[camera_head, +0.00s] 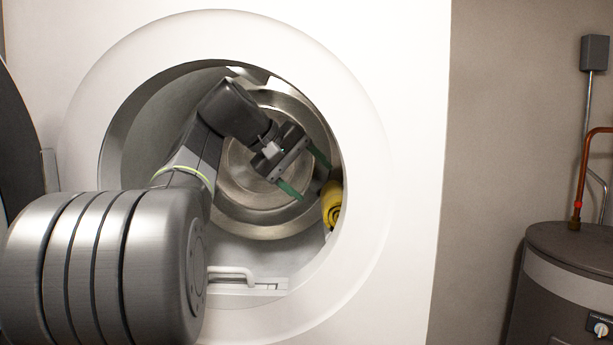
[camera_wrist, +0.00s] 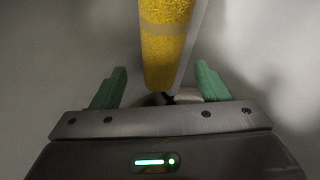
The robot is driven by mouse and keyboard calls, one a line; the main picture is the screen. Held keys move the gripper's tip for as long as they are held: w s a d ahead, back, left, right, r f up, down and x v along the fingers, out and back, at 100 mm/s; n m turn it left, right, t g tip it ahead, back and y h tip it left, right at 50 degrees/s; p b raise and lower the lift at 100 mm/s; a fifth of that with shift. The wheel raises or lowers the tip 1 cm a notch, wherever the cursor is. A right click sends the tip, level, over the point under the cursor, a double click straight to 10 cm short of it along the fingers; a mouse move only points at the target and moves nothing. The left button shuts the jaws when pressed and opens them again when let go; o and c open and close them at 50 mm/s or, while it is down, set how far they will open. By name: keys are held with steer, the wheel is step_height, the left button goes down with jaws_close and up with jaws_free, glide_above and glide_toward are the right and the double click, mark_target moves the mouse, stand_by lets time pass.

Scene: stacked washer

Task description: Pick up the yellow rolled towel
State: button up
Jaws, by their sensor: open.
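The yellow rolled towel (camera_head: 331,203) lies inside the washer drum at the right side of the round opening, partly cut off by the opening's rim. My gripper (camera_head: 315,174) is inside the drum, up and to the left of the towel, with its two green fingers apart and nothing between them in the head view. In the wrist view the towel (camera_wrist: 163,45) runs down from the top edge, with a paler band across it. Its near end lies between the lines of the green fingers of my gripper (camera_wrist: 160,85). I see no finger touching it.
The white washer front (camera_head: 415,130) and its round rim (camera_head: 365,150) surround my arm closely. A white handle-like part (camera_head: 232,271) sits at the bottom of the opening. The dark open door (camera_head: 18,150) is at the left edge. A grey tank (camera_head: 570,285) stands at the right.

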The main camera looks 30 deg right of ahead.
mark_target(325, 195)
steer(key=shift+p+x, duration=0.35)
steer(key=shift+x, duration=3.4)
steer(key=c, duration=0.7)
steer(key=shift+s+a, duration=0.1)
steer(key=shift+a, duration=0.1)
steer(key=shift+s+a, duration=0.2)
steer(key=shift+a, duration=0.3)
steer(key=shift+d, duration=0.1)
steer(key=o, duration=1.1)
